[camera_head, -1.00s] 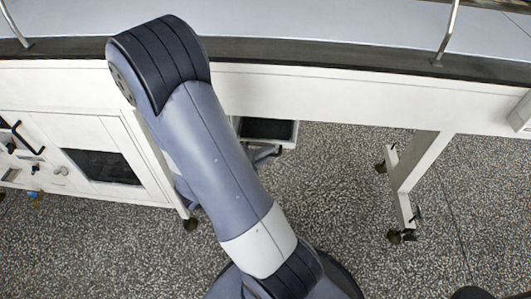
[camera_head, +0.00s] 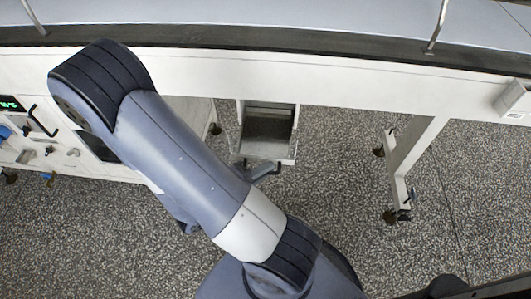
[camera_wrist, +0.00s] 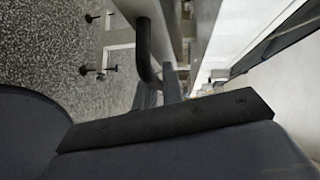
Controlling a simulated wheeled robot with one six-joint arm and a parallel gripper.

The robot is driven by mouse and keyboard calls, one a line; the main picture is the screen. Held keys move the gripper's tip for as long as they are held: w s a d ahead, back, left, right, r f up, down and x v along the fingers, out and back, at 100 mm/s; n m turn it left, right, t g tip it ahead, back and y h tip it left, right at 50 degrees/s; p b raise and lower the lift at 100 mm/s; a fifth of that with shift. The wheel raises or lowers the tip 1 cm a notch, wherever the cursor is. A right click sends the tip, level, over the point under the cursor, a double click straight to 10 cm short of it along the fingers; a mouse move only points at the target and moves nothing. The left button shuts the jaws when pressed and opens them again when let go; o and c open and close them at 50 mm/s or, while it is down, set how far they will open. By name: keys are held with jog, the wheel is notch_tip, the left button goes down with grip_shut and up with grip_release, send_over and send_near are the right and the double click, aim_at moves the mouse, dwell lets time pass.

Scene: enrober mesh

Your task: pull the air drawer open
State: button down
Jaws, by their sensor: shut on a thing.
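The air drawer (camera_head: 267,128) shows in the head view below the long white conveyor frame. It is a grey metal box with pale side walls, pulled out towards me, its inside partly visible. My gripper (camera_head: 264,169) is at its front edge, mostly hidden behind my arm. In the wrist view a black curved bar handle (camera_wrist: 144,48) stands beside a pale panel. My gripper is shut on the handle; the fingertips are largely hidden behind my own dark wrist part.
The white conveyor frame (camera_head: 380,88) runs across above the drawer. A cabinet (camera_head: 50,160) with handles and a small display stands at left. A support leg (camera_head: 412,150) stands to the right. Speckled floor (camera_head: 335,185) lies open between drawer and leg.

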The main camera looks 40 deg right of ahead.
jog(key=shift+s+a, duration=0.4)
jog(key=shift+a, duration=0.15)
jog(key=c, duration=1.8)
grip_release()
jog(key=w+a+r+p, duration=0.1)
jog(key=a+p, duration=0.1)
jog(key=a, duration=0.8)
jog(key=shift+a+r, duration=0.25)
jog(key=shift+a, duration=0.05)
jog(key=s+d+f+b, duration=0.1)
jog(key=d+b, duration=0.1)
jog(key=d, duration=0.8)
jog(key=shift+d+f, duration=0.25)
jog(key=shift+d, duration=0.1)
